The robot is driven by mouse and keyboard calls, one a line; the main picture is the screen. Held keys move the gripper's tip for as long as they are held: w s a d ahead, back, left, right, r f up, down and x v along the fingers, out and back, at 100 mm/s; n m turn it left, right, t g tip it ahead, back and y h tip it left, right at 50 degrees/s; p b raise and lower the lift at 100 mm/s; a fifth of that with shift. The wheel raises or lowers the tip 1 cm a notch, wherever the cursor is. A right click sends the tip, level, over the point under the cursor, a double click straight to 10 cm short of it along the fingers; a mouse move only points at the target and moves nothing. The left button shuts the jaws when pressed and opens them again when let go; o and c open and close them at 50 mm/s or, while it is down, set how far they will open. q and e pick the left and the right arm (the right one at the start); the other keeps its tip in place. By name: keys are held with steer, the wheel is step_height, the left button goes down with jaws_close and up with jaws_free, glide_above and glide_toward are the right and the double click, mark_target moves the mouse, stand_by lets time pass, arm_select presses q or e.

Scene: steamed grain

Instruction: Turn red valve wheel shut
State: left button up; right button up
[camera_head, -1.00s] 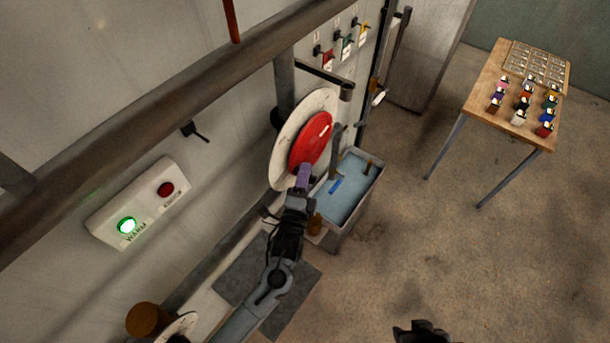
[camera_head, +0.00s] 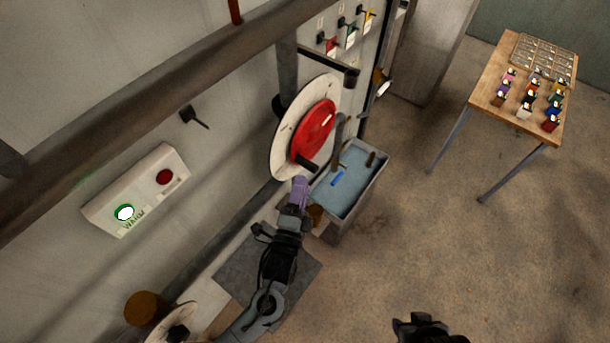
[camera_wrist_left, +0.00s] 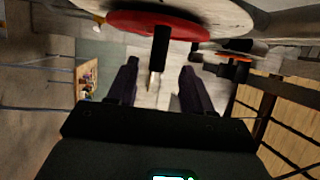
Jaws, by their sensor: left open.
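The red valve wheel (camera_head: 314,130) sits in front of a round pale plate (camera_head: 283,135) on the wall. A dark handle (camera_head: 306,162) sticks out from the wheel's lower edge. My left gripper (camera_head: 299,182) is just below the handle. In the left wrist view, the wheel (camera_wrist_left: 150,24) is at the top, and its black handle (camera_wrist_left: 160,47) points down toward the gap between the open fingers (camera_wrist_left: 160,70). The fingers do not appear to touch the handle. A dark part of what seems to be my right gripper (camera_head: 425,331) shows at the bottom edge; its jaws are unclear.
A horizontal pipe (camera_head: 150,85) crosses in front of the wall. A panel (camera_head: 140,190) has a lit green button. A wooden table (camera_head: 490,85) stands far right, with open floor before it.

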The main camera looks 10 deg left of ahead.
arm_select(q)
steer(key=v, duration=0.3)
steer(key=shift+s, duration=0.2)
steer(key=shift+c, duration=0.5)
